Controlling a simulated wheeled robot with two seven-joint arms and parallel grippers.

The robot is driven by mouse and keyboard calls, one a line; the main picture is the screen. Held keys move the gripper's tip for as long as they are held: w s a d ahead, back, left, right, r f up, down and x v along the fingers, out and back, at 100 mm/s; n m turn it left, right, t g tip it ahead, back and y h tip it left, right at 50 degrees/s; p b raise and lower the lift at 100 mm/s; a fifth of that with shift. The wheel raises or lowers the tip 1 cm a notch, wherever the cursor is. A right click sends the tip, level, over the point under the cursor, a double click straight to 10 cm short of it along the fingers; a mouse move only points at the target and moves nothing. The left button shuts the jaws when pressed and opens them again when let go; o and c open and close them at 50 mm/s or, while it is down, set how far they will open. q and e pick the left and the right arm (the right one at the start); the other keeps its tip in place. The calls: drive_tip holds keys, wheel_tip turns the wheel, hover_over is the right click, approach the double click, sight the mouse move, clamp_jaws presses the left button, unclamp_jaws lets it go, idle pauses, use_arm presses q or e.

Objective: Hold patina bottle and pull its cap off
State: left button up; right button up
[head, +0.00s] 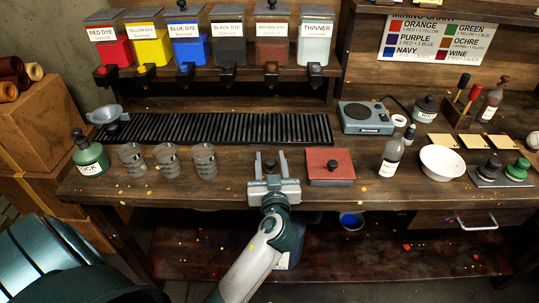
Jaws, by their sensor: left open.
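No label that I can read says patina, so I cannot tell for sure which bottle it is. A grey bottle (391,160) with a pale label and a narrow capped top stands upright on the bench, right of the middle. A dark reddish bottle (490,104) with a dark top stands at the back right. A green bottle (89,157) with a dark stopper and a partly readable label stands at the far left. My left gripper (270,164) is open at the bench's front edge, well left of the grey bottle. A small dark shape shows between its fingers. My right gripper is out of view.
A red square slab (330,167) with a knob lies just right of my left gripper. Several cups (168,161) stand to its left. A white bowl (442,162) sits right of the grey bottle. A scale (366,118) and a black ribbed mat (215,128) lie behind.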

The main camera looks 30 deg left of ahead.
sight(271, 165)
use_arm(q)
drive_tip(key=shift+f+v, duration=0.2)
drive_tip(key=shift+v, duration=0.85)
drive_tip(key=b+v, duration=0.1)
drive_tip(key=v, duration=0.4)
drive_tip(key=shift+b, duration=0.3)
drive_tip(key=shift+s+d+r, duration=0.2)
drive_tip(key=shift+s+d, duration=0.1)
drive_tip(key=shift+s, duration=0.1)
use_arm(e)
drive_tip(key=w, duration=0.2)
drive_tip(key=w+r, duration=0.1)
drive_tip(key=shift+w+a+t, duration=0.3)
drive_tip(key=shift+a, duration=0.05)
use_arm(q)
drive_tip(key=shift+s, duration=0.1)
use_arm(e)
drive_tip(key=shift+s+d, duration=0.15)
